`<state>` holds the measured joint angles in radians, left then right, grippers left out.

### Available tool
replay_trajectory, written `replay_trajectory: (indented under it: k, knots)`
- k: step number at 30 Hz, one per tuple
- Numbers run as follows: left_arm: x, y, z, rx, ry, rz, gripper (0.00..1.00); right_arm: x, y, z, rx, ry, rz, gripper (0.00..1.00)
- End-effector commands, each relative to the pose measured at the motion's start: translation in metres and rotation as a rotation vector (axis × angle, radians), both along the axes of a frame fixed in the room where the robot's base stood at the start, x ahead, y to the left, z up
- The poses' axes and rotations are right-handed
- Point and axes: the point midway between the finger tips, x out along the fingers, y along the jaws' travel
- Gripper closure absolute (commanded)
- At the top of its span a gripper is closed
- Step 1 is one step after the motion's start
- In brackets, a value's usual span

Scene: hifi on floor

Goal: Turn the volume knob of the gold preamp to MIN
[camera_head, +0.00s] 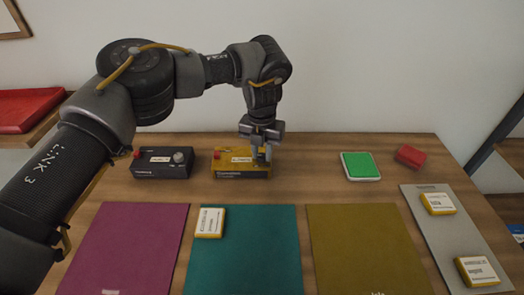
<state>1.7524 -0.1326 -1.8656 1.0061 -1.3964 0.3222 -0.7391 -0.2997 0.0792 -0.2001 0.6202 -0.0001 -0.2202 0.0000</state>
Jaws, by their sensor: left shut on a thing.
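The gold preamp (228,171) stands toward the back of the wooden table, left of the middle. It has a red part at its upper left and a white label on its top. My left gripper (261,157) reaches down from above onto the right end of its top, fingers pointing down. The gripper is shut on the volume knob there. The fingers hide the knob, so its pointer and setting cannot be seen. My right gripper is not in view.
A black preamp (162,171) with a grey knob stands close on the left. A green pad (361,166) and a red block (410,156) lie to the right. Purple, teal (245,255) and olive mats cover the front. A grey strip (430,225) holds yellow-edged boxes; another lies on teal.

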Motion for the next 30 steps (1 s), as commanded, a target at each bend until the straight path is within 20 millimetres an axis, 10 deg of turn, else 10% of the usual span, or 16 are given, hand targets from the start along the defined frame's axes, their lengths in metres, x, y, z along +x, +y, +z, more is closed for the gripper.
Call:
replay_trajectory:
  k: [30]
  knots:
    - [0.0, -0.001, 0.001, -0.001, -0.001, 0.548, 0.98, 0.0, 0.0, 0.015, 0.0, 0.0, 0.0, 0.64]
